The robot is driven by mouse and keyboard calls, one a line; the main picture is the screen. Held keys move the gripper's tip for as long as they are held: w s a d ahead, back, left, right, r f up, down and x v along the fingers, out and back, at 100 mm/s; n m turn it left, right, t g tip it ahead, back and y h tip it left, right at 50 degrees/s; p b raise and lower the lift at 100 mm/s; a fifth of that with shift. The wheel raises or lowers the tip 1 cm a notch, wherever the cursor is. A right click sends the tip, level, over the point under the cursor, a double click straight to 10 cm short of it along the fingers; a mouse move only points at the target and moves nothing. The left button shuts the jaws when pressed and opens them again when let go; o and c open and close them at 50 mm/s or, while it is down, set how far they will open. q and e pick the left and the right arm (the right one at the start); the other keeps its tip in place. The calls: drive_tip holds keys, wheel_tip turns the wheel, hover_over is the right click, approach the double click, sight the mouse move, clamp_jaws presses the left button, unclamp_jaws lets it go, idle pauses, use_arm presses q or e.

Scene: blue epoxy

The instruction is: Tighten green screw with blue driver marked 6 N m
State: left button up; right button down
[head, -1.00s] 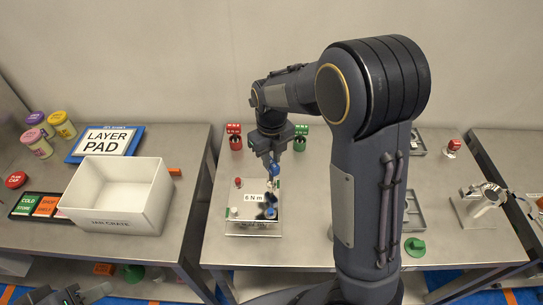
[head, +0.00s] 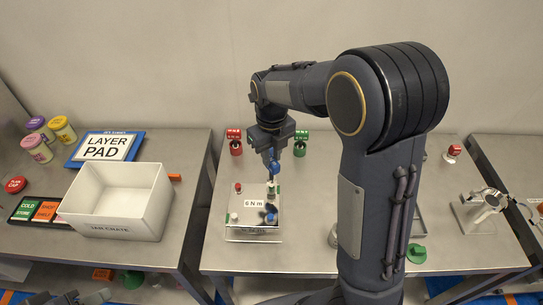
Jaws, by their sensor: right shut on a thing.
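My right gripper (head: 271,152) points down over the back of a pale fixture plate (head: 236,235) on the right-hand bench. It is shut on the blue driver (head: 274,168), which hangs roughly upright above the plate's back right part. A white "6 N m" tag (head: 254,203) shows over the plate. A red-topped piece (head: 238,187) is at the plate's back left, and a blue round piece with a dark shape (head: 270,216) is at its front right. I cannot make out the green screw clearly or whether the driver tip touches anything. Part of my left arm shows at the bottom left; its jaws are unclear.
Red (head: 236,146) and green (head: 300,146) labelled holders stand behind the plate. My right arm hides much of the right half of the bench. A white crate (head: 120,231), a layer pad (head: 104,147) and several jars are on the left bench, across a gap.

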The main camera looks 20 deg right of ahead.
drive_tip(key=shift+r, duration=2.35)
idle(0.5)
